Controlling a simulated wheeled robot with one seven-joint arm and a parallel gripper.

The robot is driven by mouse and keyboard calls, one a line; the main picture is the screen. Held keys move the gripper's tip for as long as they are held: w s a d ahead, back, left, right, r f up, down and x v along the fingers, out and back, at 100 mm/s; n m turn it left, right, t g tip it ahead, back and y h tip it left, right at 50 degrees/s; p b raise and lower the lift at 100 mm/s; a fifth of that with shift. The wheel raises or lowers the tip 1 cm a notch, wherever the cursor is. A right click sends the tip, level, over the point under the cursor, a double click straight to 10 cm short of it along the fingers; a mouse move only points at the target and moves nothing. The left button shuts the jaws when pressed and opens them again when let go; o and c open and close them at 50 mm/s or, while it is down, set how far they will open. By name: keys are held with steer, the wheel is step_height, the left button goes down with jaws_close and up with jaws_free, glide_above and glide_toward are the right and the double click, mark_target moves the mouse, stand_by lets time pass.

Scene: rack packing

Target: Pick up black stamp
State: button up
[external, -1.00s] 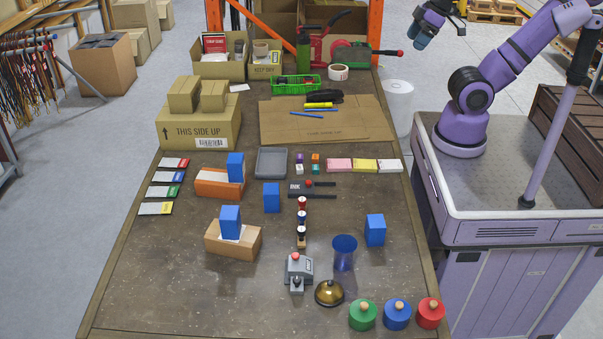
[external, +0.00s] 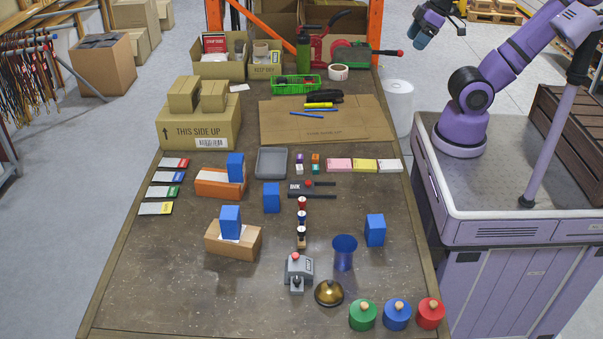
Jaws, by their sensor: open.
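Several small stamps stand in a row along the middle of the table in the external view. The black stamp (external: 301,240) is the nearest of them, upright with a pale band. The blue stamp (external: 301,219) and the red stamp (external: 302,203) stand just behind it.
A grey and red device (external: 297,272), a brass bell (external: 329,293) and a blue cup (external: 344,254) stand near the black stamp. A blue box (external: 375,230) stands to the right. A black INK strip (external: 313,194) lies behind. The table's front left is clear.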

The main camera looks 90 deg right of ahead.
steer(key=shift+c, duration=0.9)
steer(key=w+a+f+n+g, duration=0.15)
steer(key=w+a, duration=0.35)
steer(key=w, duration=0.8)
steer(key=n+g, duration=0.2)
steer(key=n, duration=0.2)
glide_above(302, 229)
steer(key=s, duration=0.1)
step_height(302, 229, down, 36)
steer(key=f, duration=0.1)
steer(key=shift+m+y, duration=0.25)
steer(key=shift+y, duration=0.15)
steer(key=shift+w+f, duration=0.2)
steer(key=shift+f, duration=1.55)
steer(key=shift+w+f, duration=0.2)
steer(key=shift+f, duration=1.5)
steer(key=shift+w+f, duration=0.2)
steer(key=shift+f, duration=1.55)
